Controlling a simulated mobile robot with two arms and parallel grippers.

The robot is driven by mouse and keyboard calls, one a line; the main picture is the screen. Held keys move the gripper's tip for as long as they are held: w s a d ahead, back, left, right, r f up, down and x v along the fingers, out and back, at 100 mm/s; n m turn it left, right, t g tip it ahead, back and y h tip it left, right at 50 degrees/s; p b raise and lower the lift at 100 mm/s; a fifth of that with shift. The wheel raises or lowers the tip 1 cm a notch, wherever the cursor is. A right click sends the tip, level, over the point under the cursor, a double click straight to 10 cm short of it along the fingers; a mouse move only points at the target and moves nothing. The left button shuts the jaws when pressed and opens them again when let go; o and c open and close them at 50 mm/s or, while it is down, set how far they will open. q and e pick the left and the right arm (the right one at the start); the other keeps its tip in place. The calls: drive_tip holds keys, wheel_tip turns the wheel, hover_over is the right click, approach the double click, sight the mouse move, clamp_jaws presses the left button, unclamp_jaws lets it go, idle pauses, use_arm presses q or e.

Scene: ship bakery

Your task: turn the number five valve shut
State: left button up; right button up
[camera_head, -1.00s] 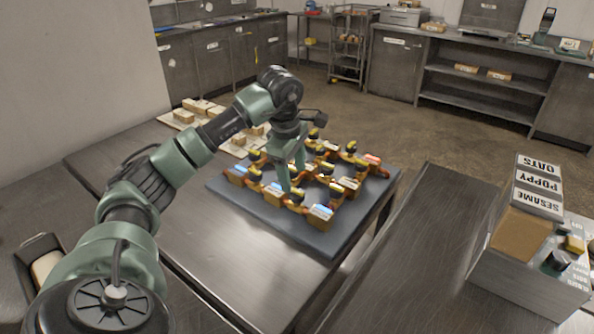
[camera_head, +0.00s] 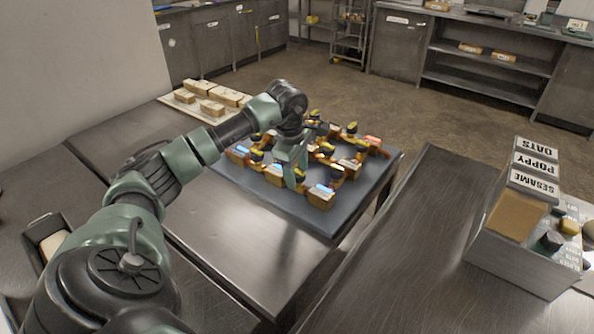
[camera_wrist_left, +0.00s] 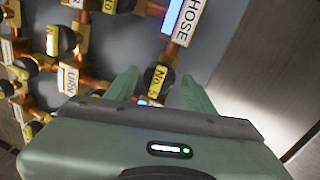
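The valve board (camera_head: 290,208) is a dark slab on the metal table, bearing copper pipes with black-and-yellow knobs and labelled blocks. My left gripper (camera_head: 295,177) is over its near part, pointing down. In the left wrist view, its two green fingers (camera_wrist_left: 160,88) are spread, one on each side of a dark knob with a yellow tag (camera_wrist_left: 157,78). The tag begins "No"; its numeral is hard to read. The gripper looks open, and I cannot tell whether either finger touches the knob. My right gripper is not in view.
Other knobs (camera_wrist_left: 62,40) and pipes stand close to the left of the fingers in the wrist view. A tray of pale blocks (camera_head: 213,107) lies behind the board. The table front is clear.

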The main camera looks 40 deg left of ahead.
use_arm(q)
clamp_jaws()
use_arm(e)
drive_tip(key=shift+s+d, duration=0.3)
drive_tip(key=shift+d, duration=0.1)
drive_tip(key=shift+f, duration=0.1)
use_arm(q)
drive_tip(key=m+h+b, duration=0.1)
drive_tip(key=m, duration=0.3)
drive_tip(key=shift+a+m, duration=0.15)
drive_tip(key=shift+m, duration=0.25)
drive_tip(key=m, duration=0.4)
drive_tip(key=shift+w+h, duration=0.15)
drive_tip(key=shift+h, duration=0.25)
drive_tip(key=m+g, duration=0.1)
drive_tip(key=m, duration=0.4)
drive_tip(key=shift+w+a+h+b, duration=0.1)
drive_tip(key=shift+h+b, duration=0.25)
drive_tip(key=shift+h, duration=0.05)
drive_tip(key=shift+m+g, duration=0.3)
drive_tip(key=shift+m, duration=1.6)
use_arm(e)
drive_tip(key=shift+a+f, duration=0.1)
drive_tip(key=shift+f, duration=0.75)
use_arm(q)
drive_tip(key=shift+m, duration=0.3)
